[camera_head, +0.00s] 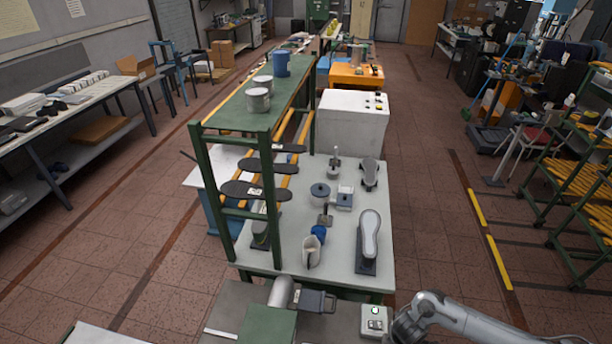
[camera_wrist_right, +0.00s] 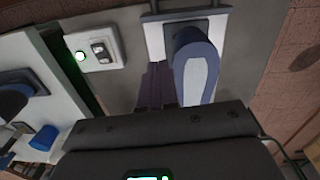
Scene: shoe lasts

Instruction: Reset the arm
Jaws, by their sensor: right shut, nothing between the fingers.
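My right arm comes in at the bottom right of the head view, its dark wrist end (camera_head: 405,325) low by the front table edge. In the wrist view my right gripper (camera_wrist_right: 158,72) is shut and empty, above a grey surface. A grey shoe last (camera_head: 369,235) stands on a dark base on the white table, with another last (camera_head: 370,172) behind it. My left gripper is not in view.
A white switch box (camera_head: 375,320) with a green light is close to my right wrist; it also shows in the wrist view (camera_wrist_right: 95,47). A rounded grey fixture (camera_head: 283,290) is to its left. A green rack (camera_head: 270,190) borders the white table (camera_head: 337,262).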

